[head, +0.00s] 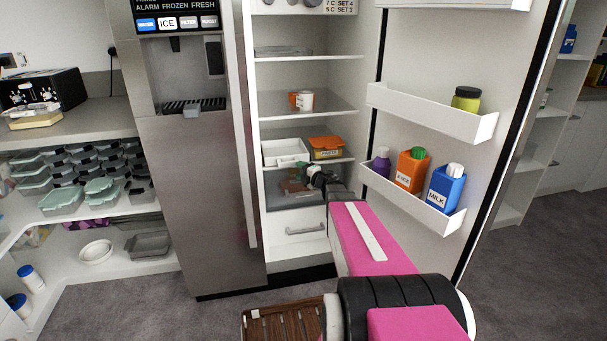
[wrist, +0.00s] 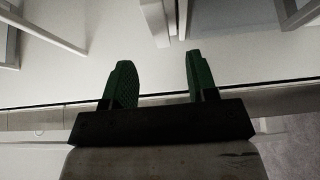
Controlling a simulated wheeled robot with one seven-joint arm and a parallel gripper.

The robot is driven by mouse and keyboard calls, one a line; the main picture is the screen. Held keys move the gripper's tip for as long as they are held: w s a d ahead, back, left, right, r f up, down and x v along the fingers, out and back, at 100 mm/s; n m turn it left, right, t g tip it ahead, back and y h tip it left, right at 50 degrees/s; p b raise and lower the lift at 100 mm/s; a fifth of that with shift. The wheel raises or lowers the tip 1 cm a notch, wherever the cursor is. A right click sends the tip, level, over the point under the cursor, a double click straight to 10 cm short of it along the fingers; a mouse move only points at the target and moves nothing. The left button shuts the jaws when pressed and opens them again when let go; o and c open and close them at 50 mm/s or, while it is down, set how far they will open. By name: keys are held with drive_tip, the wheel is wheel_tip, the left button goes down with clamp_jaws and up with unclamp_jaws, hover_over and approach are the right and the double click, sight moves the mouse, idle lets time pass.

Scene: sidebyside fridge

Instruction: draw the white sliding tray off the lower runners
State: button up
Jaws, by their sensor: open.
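The white sliding tray (head: 285,153) sits inside the open fridge compartment, on the left side below the middle shelf. It looks level and pushed in. My gripper (head: 304,170) is at the fridge opening, just below and to the right of the tray's front in the head view. In the wrist view its two green fingers (wrist: 161,82) are spread apart with nothing between them. White bars and panels lie beyond the fingertips, and I cannot tell which of them belong to the tray or the runners. My wrist hides part of the space below the tray.
An orange-lidded box (head: 326,148) stands right beside the tray. A white drawer (head: 306,229) is below. The open door at the right carries a bin (head: 413,198) with an orange carton and a blue milk carton. A wooden slatted thing (head: 281,322) lies on the floor in front.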

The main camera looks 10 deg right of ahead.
sight(289, 165)
drive_tip(key=x, duration=0.9)
drive_tip(key=shift+w, duration=0.1)
clamp_jaws()
